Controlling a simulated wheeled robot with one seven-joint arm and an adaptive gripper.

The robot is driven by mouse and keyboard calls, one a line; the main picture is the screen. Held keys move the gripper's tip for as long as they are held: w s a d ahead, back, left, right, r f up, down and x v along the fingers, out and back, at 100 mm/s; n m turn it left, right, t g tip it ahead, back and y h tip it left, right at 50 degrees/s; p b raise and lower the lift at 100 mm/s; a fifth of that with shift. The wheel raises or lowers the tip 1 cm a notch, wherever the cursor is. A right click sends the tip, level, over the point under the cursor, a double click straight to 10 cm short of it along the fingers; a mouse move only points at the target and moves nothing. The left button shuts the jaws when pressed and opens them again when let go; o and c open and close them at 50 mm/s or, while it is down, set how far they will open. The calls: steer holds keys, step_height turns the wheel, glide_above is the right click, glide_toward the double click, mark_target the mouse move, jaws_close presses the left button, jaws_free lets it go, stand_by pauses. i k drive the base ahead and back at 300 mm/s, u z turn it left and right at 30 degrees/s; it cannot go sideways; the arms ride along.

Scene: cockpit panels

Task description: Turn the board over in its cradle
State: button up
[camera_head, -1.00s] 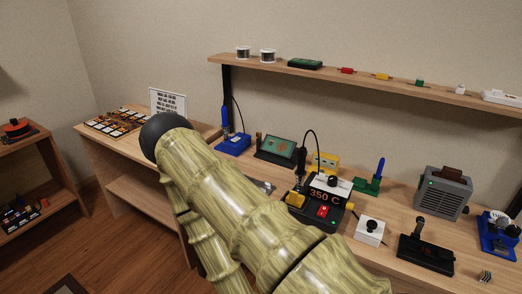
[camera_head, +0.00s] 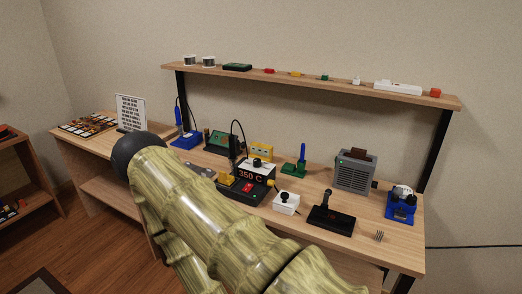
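A green board (camera_head: 217,140) leans in a dark cradle at the back of the workbench, left of the soldering station. The arm hides none of the board's face that I can make out, but it is small and its details are unclear. My arm, with a bamboo-like surface, crosses the lower middle of the view and ends at a dark round joint. My gripper is not in view, so its state does not show.
The soldering station (camera_head: 246,184) reading 350 C stands right of the board. A blue stand (camera_head: 187,140), yellow box (camera_head: 261,152), white knob box (camera_head: 286,202), black lever box (camera_head: 331,217) and grey fan unit (camera_head: 355,172) crowd the bench. A shelf (camera_head: 300,80) hangs above.

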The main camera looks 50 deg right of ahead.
mark_target(218, 138)
steer(key=k, duration=0.3)
steer(key=z, duration=0.7)
